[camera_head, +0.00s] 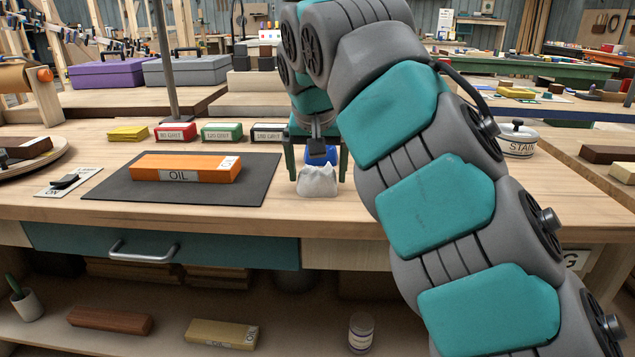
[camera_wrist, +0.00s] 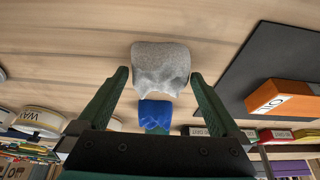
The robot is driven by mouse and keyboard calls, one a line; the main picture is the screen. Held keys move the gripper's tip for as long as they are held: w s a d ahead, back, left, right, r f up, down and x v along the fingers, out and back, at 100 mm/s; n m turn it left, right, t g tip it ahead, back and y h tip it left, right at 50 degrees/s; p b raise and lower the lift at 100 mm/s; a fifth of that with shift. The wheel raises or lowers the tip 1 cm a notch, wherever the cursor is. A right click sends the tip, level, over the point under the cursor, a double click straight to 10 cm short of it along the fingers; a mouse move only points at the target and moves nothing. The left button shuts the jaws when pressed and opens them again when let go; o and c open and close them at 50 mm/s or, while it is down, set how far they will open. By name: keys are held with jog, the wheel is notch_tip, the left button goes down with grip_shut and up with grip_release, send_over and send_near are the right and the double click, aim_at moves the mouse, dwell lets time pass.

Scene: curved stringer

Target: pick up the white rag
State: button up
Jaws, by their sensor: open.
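The white rag (camera_head: 318,181) lies crumpled on the wooden bench top, right of the dark mat. In the wrist view the rag (camera_wrist: 160,68) shows light grey between and just past the fingertips. A blue rag-like piece (camera_wrist: 155,112) sits next to it, nearer my palm; in the head view it shows as a blue patch (camera_head: 322,155) behind the white rag. My gripper (camera_head: 319,165) points down over the bench with its green fingers apart on either side of the rags. In the wrist view my gripper (camera_wrist: 158,75) is open and holds nothing. I cannot tell the exact height above the rag.
An orange block marked OIL (camera_head: 186,167) lies on the dark mat (camera_head: 250,190) to the left. Grit boxes (camera_head: 222,132) stand behind the mat. A STAIN tin (camera_head: 518,140) stands to the right. Bench room in front of the rag is narrow, ending at the front edge.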

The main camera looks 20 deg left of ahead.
aim_at(319, 171)
jog(key=c, duration=1)
jog(key=shift+r, duration=0.2)
jog(key=shift+c, duration=0.2)
notch_tip(319, 171, up, 4)
jog(key=p, duration=0.3)
jog(key=shift+f+p, duration=0.25)
jog(key=shift+p, duration=0.05)
jog(key=shift+s+d+f+b, duration=0.1)
jog(key=shift+s+f+b, duration=0.1)
jog(key=shift+f+b, duration=0.3)
jog(key=shift+s+d+r+b, duration=0.25)
jog(key=shift+s+b, duration=0.4)
jog(key=shift+b, duration=0.35)
jog(key=s+d+r+b, duration=0.1)
jog(key=s+d+b, duration=0.5)
jog(key=s, duration=0.6)
jog(key=shift+s+d+r, duration=0.15)
jog(key=shift+s+r, duration=0.2)
